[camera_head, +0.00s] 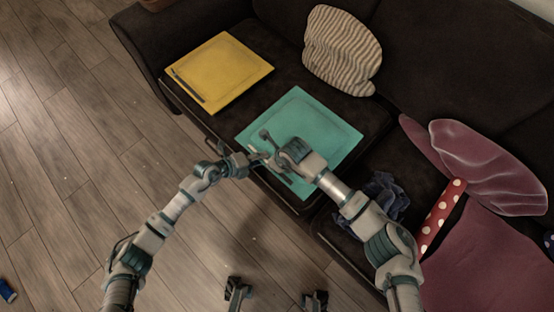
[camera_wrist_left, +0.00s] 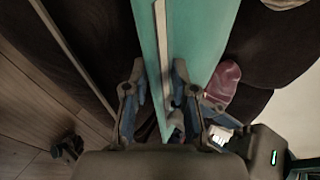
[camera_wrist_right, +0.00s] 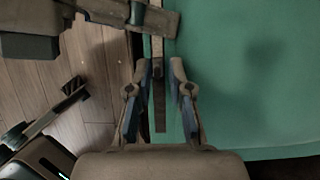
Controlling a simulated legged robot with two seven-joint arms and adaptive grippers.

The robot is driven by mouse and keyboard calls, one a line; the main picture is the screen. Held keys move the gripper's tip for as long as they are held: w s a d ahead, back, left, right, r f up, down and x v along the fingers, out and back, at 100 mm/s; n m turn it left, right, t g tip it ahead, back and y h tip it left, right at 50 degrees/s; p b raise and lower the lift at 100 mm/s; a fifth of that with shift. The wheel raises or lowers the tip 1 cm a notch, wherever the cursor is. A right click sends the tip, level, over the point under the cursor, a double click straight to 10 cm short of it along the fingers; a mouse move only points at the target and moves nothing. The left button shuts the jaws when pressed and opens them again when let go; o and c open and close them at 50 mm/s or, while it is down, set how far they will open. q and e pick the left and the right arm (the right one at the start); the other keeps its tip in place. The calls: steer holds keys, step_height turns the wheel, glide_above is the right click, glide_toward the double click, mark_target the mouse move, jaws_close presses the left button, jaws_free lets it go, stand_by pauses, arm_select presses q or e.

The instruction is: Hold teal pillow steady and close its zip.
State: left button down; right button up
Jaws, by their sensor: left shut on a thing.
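The teal pillow (camera_head: 335,120) lies flat on the dark sofa seat, with a pale zip strip along its front edge. In the left wrist view the pillow (camera_wrist_left: 205,30) runs between the fingers with its zip strip (camera_wrist_left: 161,35). My left gripper (camera_head: 262,157) is shut on the pillow's front edge. My right gripper (camera_head: 270,142) is over the same edge, close to the left one. In the right wrist view its fingers (camera_wrist_right: 164,75) stand either side of the zip strip and a dark narrow tab (camera_wrist_right: 159,105); whether they touch it is unclear.
A yellow pillow (camera_head: 225,68) with a dark zip strip lies to the left on the sofa. A striped cushion (camera_head: 342,50) leans on the backrest. A dark blue crumpled cloth (camera_head: 385,190) and a mauve cushion (camera_head: 480,165) are to the right. Open wooden floor lies left.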

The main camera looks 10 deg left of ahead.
steer(key=v, duration=1.1)
steer(key=shift+d+r, duration=0.15)
steer(key=shift+r, duration=0.05)
steer(key=shift+c, duration=1.4)
steer(key=shift+t+y, duration=0.4)
steer(key=shift+y, duration=0.5)
steer(key=d+f, duration=0.1)
steer(key=s+d+f, duration=0.2)
steer(key=shift+d, duration=0.3)
jaws_close()
steer(key=s+d+t+y, duration=0.2)
steer(key=s+d, duration=0.2)
steer(key=x, duration=1)
steer(key=shift+s, duration=0.1)
steer(key=w+a, duration=0.2)
steer(key=shift+a+f, duration=0.2)
steer(key=shift+a, duration=0.1)
steer(key=shift+w+a, duration=0.3)
steer(key=shift+a, duration=0.1)
